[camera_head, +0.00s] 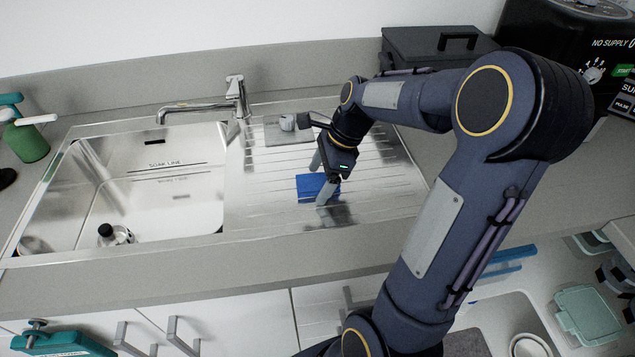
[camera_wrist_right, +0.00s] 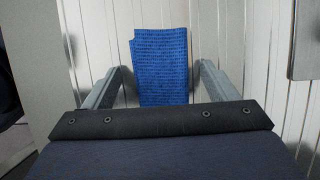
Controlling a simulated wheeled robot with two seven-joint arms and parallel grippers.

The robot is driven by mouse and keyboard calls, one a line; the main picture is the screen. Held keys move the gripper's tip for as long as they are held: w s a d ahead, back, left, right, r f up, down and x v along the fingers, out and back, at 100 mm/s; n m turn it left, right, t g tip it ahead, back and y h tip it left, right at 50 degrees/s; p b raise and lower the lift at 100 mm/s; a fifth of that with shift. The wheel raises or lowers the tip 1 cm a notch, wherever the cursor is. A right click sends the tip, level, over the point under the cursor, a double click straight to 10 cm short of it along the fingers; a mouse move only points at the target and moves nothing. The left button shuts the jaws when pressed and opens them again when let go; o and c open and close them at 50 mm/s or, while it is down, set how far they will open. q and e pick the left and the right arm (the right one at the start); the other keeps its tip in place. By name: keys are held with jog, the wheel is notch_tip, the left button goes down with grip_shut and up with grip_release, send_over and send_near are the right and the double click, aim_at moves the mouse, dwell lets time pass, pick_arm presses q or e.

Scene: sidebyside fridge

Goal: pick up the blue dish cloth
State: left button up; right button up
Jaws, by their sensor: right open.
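The blue dish cloth (camera_head: 310,187) lies on the ribbed steel drainboard (camera_head: 270,210), right of the sink basin. In the right wrist view the cloth (camera_wrist_right: 161,62) is a flat textured blue piece between the two fingers. My right gripper (camera_head: 322,180) is open, its fingers pointing down at the cloth, one on either side of it. In the wrist view the right gripper (camera_wrist_right: 160,85) shows a gap between each finger and the cloth. Whether the fingertips touch the drainboard is unclear. My left gripper is not in view.
The faucet (camera_head: 235,95) stands behind. A grey flat piece (camera_head: 285,133) lies at the drainboard's back. A dark box (camera_head: 430,50) is behind my arm. A green spray bottle (camera_head: 27,140) is far left.

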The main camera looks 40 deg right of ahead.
aim_at(313, 180)
jog(key=c, duration=1.1)
jog(key=shift+c, duration=0.2)
jog(key=shift+r, duration=0.15)
jog(key=shift+r, duration=0.25)
jog(key=r, duration=0.3)
jog(key=shift+s+a+r+p, duration=0.1)
jog(key=shift+s+r+p, duration=0.1)
jog(key=shift+s+p, duration=0.1)
jog(key=s+a+r, duration=0.4)
jog(key=s+r, duration=0.5)
jog(key=s, duration=0.3)
jog(key=shift+s, duration=0.35)
